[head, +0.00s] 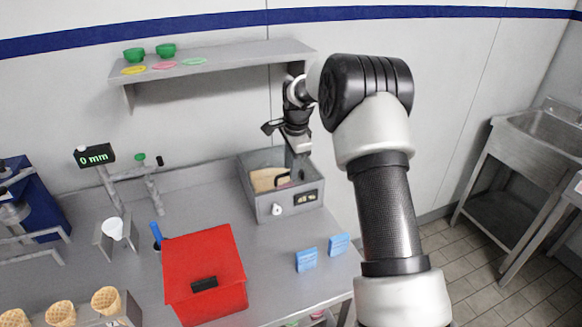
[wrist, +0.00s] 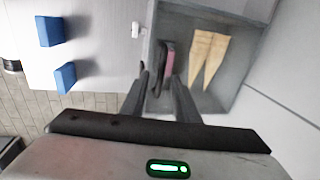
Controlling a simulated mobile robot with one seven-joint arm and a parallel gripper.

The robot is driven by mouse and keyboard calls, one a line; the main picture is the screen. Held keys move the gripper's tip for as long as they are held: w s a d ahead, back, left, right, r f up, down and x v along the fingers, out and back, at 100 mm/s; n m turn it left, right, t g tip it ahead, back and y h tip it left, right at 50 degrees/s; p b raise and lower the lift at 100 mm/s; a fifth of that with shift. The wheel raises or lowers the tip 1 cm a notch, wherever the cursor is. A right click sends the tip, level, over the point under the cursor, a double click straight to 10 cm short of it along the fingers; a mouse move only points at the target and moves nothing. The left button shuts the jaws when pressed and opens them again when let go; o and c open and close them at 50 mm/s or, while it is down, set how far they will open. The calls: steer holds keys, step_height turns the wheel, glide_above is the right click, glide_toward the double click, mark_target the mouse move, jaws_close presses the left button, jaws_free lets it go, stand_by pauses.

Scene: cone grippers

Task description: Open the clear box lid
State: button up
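The box (head: 264,208) is a grey open-looking bin on the counter, with tan cone-shaped pieces (head: 268,180) inside. They also show in the wrist view (wrist: 207,56). A clear lid surface is hard to make out, so I cannot tell its exact position. A dark handle (head: 284,178) shows over the box; in the wrist view it is a dark and pinkish bar (wrist: 168,62). My gripper (head: 297,152) points down over the box. In the wrist view its two fingers (wrist: 161,86) are apart, one on each side of the handle; contact is unclear.
A red-lidded box (head: 203,262) stands left of the grey box. Two blue blocks (head: 306,260) (head: 339,244) lie in front. A wall shelf (head: 235,58) with green bowls (head: 166,50) is above, close to my arm. A measuring stand (head: 96,156) is at left.

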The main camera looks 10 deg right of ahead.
steer(key=shift+f, duration=0.3)
jaws_close()
steer(key=shift+r, duration=0.1)
